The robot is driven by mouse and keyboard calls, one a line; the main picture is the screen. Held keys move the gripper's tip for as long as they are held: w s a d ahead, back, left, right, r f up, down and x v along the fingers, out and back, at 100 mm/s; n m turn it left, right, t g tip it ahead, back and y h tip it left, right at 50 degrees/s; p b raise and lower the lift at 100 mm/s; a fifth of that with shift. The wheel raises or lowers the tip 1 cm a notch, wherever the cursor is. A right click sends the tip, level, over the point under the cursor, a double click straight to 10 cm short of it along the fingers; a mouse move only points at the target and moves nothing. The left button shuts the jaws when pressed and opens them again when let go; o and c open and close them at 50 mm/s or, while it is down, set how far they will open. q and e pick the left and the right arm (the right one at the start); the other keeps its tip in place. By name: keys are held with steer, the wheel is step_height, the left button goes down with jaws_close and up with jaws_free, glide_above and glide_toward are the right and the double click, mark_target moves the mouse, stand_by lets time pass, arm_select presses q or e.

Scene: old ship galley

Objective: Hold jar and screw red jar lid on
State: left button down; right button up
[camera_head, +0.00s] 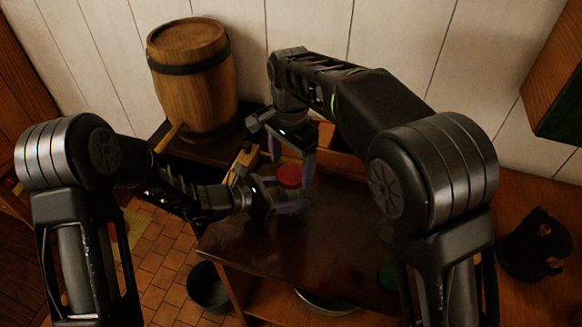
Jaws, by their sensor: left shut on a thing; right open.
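The red jar lid (289,176) shows as a small red disc above the dark brown tabletop (330,225). My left gripper (281,194) comes in from the left, low over the table, with its fingers around the spot just under the lid. It is shut on what appears to be the jar, which is dark and mostly hidden by the fingers and the lid. My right gripper (291,158) reaches down from behind and above. It is open, with one finger on each side of the space over the lid. Whether it touches the lid, I cannot tell.
A wooden barrel (192,85) stands behind to the left. A yellowish object (242,163) lies near the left gripper. A dark bucket (208,287) is on the tiled floor. A dark pot (535,246) stands at the right. The tabletop's front middle is clear.

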steer(key=shift+r, duration=1.35)
steer(key=shift+c, duration=0.3)
